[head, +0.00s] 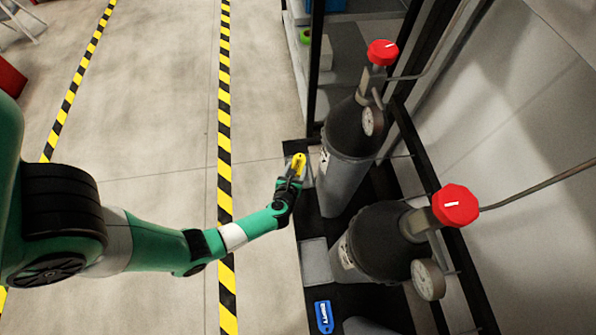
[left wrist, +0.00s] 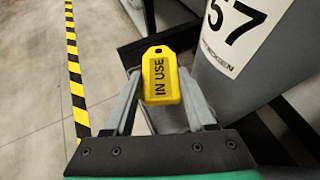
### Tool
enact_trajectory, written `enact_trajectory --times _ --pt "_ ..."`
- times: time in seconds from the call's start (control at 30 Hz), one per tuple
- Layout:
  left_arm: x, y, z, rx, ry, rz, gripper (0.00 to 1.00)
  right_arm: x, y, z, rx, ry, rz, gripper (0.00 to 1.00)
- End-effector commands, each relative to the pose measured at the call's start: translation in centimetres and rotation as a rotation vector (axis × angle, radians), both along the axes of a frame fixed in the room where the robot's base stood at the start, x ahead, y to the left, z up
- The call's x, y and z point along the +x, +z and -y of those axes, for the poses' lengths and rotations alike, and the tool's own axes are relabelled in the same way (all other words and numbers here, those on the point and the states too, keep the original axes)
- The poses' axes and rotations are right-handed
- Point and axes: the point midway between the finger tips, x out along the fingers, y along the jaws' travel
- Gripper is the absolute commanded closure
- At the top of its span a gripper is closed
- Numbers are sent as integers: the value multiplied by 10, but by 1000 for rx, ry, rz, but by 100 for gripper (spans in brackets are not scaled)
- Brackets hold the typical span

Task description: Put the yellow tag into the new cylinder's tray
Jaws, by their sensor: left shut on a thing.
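The yellow tag (head: 299,161) is held by my left gripper (head: 296,170). In the left wrist view the tag (left wrist: 160,78) reads "IN USE" and sits upright between the two fingers of the gripper (left wrist: 160,98). The gripper is beside the far grey cylinder (head: 345,170), on its left. That cylinder also fills the right of the left wrist view (left wrist: 240,50), with a white label reading "57". A grey tray surface (head: 308,181) shows partly behind the gripper at this cylinder's foot; the gripper hides much of it. My right gripper is not in view.
A nearer cylinder (head: 385,243) stands lower right, with an empty grey tray (head: 315,262) on its left. A blue tag (head: 323,317) reading "EMPTY" lies at the bottom. Both cylinders have red valve knobs. The floor left of the dark rack base is clear, with yellow-black stripes (head: 224,120).

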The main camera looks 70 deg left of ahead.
Motion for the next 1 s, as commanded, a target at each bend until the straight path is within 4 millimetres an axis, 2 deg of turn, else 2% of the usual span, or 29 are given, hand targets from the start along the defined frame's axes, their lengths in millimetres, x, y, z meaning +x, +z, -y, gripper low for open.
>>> enact_trajectory --times 0.1,0.23,0.6,0.63,0.7,1.0 --pt "6 -18 7 1 -4 -1 98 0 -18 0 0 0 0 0" --pt "5 -41 5 1 -2 -2 98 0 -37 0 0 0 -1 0" --pt "5 -42 5 1 -1 -1 98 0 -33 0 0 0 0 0" --pt "5 -41 5 1 -1 -1 40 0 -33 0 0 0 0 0" --pt "5 -41 5 1 0 -1 31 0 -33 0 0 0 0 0" --pt "5 -40 5 0 -1 0 31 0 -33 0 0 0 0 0"
